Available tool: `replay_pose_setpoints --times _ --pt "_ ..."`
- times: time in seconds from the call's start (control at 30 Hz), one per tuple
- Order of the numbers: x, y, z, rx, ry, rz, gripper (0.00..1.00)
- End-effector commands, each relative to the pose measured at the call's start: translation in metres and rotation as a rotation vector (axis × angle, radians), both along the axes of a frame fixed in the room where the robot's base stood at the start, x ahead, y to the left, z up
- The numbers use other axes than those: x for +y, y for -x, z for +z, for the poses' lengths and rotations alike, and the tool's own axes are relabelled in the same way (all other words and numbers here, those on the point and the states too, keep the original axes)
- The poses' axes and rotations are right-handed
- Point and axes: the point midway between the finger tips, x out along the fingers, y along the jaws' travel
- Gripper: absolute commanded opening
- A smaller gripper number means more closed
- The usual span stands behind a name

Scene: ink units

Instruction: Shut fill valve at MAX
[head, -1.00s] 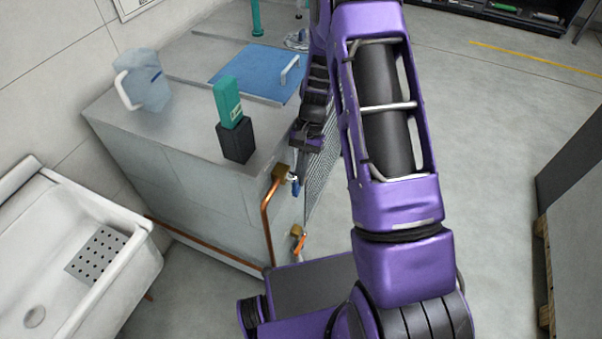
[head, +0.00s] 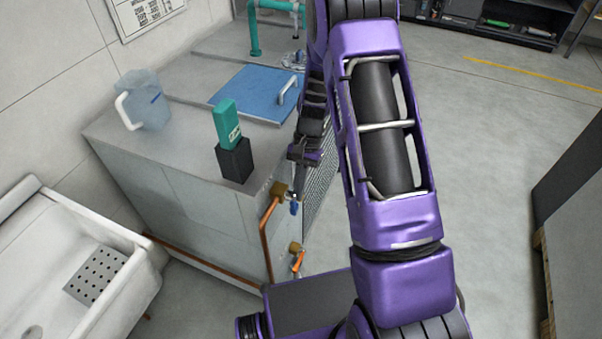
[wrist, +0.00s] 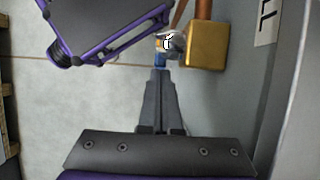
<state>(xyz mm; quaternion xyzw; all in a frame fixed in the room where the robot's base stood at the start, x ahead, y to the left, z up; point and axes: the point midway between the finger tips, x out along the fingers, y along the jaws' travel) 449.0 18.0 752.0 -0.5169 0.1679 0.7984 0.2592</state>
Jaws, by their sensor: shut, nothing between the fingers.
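The fill valve is a brass body (head: 278,189) with a blue lever (head: 295,208), on a copper pipe at the near corner of the grey unit. In the wrist view the brass body (wrist: 207,45) is at upper right, and the blue lever (wrist: 160,62) lies just beyond my fingertips. My gripper (head: 296,188) is shut and empty, pointing down beside the valve; in the wrist view its closed fingers (wrist: 158,76) reach up to the lever. I cannot tell whether they touch it. A second valve with an orange lever (head: 299,262) sits lower. No MAX mark is readable.
The unit's top (head: 185,130) holds a clear jug (head: 148,100), a green device in a black holder (head: 235,160) and a blue lid (head: 250,92). A white sink (head: 120,235) stands at left. Open floor (head: 490,150) lies to the right.

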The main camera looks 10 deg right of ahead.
Motion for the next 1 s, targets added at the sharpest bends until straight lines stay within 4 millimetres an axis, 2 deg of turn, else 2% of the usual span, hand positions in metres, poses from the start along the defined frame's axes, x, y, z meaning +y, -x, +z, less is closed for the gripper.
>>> replay_pose_setpoints --times 0.17,0.5,0.7,0.83,1.0 --pt "-0.006 -0.009 0.025 -0.005 0.000 -0.001 0.00" --pt "-0.026 -0.037 0.101 -0.005 0.001 -0.002 0.00" --pt "-0.036 -0.050 0.137 -0.004 0.002 0.000 0.00" --pt "-0.040 -0.055 0.150 -0.003 0.001 0.000 0.00" --pt "-0.042 -0.057 0.157 -0.001 0.001 0.000 0.00"
